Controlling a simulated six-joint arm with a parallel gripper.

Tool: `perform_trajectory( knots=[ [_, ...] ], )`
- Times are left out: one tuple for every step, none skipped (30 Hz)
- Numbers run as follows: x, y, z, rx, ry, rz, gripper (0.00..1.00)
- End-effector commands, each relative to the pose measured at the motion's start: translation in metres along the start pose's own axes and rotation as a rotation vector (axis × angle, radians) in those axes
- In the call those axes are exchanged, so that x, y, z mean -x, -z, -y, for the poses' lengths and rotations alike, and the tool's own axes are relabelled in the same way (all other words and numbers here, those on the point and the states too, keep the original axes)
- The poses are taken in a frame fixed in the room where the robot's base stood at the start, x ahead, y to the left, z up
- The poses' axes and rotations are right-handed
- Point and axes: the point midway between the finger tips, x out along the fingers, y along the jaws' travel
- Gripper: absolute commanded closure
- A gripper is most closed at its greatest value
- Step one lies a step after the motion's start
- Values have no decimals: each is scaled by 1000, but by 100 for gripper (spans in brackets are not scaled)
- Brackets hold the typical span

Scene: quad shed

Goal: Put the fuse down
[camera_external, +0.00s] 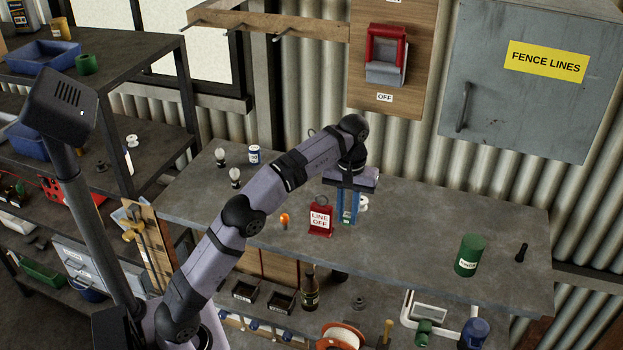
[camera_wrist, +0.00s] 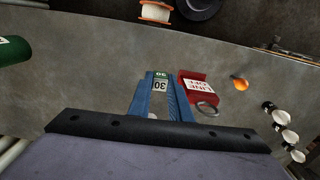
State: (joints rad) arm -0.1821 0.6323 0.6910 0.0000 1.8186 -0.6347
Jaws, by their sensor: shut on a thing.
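My gripper (camera_external: 347,212) has blue fingers and points down over the workbench (camera_external: 420,238). It is shut on the fuse (camera_wrist: 161,83), a small piece with a white and green label reading 30 in the wrist view. In the outside view the fuse is mostly hidden by the fingers. The fingertips are low, at or close above the bench top; I cannot tell whether the fuse touches it. A red tag reading LINE OFF (camera_external: 320,218) stands just left of the fingers, and it also shows right of them in the wrist view (camera_wrist: 197,88).
An orange-topped piece (camera_external: 284,221) and pale bulbs (camera_external: 235,177) are at left on the bench. A white piece (camera_external: 363,203) is close behind the fingers. A green can (camera_external: 470,255) stands right. Bench between fingers and can is clear. A red-handled switch (camera_external: 387,55) is on the wall.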

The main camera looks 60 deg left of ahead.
Motion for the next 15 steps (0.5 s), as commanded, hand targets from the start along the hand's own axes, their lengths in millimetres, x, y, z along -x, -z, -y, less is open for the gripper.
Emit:
perform_trajectory(
  knots=[
    [-11,-1,1,0,2,2,100],
    [-13,-1,0,0,1,2,100],
    [-18,-1,0,0,1,1,100],
    [-21,-1,0,0,1,2,100],
    [-24,0,0,0,1,1,100],
    [-28,-1,0,0,1,2,100],
    [-30,0,0,0,0,1,100],
    [-32,-1,0,0,0,0,100],
    [-34,0,0,0,0,1,100],
    [-34,0,0,0,0,0,100],
    [-35,0,0,0,0,0,100],
    [-36,0,0,0,-1,-1,100],
    [-36,0,0,0,-1,-1,100],
    [-36,0,0,0,-1,-1,100],
    [-36,0,0,0,-1,-1,100]
  ],
)
